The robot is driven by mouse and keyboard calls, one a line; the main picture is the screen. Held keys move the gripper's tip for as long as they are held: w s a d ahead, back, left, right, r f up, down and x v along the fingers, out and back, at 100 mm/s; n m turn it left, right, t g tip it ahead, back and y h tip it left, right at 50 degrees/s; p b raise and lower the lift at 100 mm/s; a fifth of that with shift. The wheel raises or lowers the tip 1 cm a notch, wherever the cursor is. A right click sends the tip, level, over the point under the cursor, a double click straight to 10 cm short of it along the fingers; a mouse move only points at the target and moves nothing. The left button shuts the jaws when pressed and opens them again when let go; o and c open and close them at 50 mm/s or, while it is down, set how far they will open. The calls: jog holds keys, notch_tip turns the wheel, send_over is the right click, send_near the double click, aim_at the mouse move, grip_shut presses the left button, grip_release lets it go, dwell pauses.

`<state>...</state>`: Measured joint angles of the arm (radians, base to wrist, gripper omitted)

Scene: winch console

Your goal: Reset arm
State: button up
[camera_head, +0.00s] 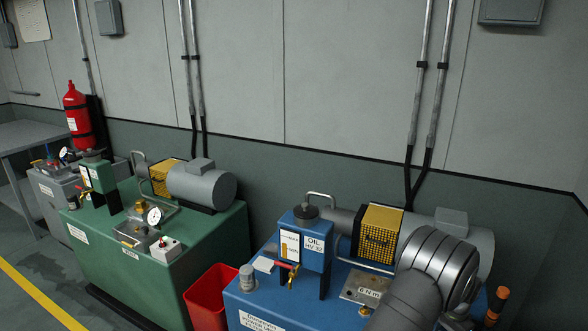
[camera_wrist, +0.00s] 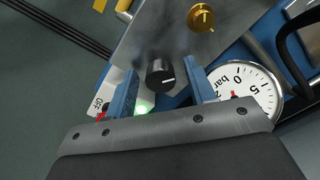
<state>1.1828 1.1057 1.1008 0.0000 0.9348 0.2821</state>
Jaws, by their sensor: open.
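In the wrist view my gripper (camera_wrist: 163,84) shows two blue fingers, spread open. A black knob (camera_wrist: 160,74) with a white mark sits on a grey metal plate (camera_wrist: 150,35), in the gap between the fingertips. I cannot tell whether the fingers touch it. A gold knob (camera_wrist: 202,18) is on the same plate, farther out. A white pressure gauge (camera_wrist: 262,88) is right of the right finger. In the head view my arm covers the right part of the blue console (camera_head: 250,306), and my gripper is hidden.
The blue console carries an oil tank (camera_head: 303,243), a red-handled valve (camera_head: 288,266) and a yellow-caged motor drive (camera_head: 378,236). A red bin (camera_head: 208,298) stands between it and a green console (camera_head: 215,240). A green glow and a partly hidden label show by the left finger.

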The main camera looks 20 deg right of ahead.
notch_tip(320, 180, up, 18)
jog(key=w+a+r+n, duration=0.1)
jog(key=w+a+r, duration=0.3)
jog(key=a+r, duration=0.4)
jog(key=shift+w+a+n+t+h, duration=0.3)
jog(key=shift+a+n+h, duration=0.1)
jog(key=shift+a, duration=0.9)
jog(key=s+a+r+n+t+h, duration=0.15)
jog(key=a+r, duration=0.25)
jog(key=a, duration=0.8)
jog(key=w+a+r+n, duration=0.1)
jog(key=a+r+n, duration=0.25)
jog(key=a, duration=0.85)
jog(key=s+a+f+n+t, duration=0.1)
jog(key=s+a+f, duration=0.3)
jog(key=a, duration=0.6)
jog(key=s+a+f+n+t, duration=0.2)
jog(key=s+a+f+n, duration=0.2)
jog(key=s+a, duration=0.4)
jog(key=shift+s+a, duration=0.4)
jog(key=shift+a, duration=0.45)
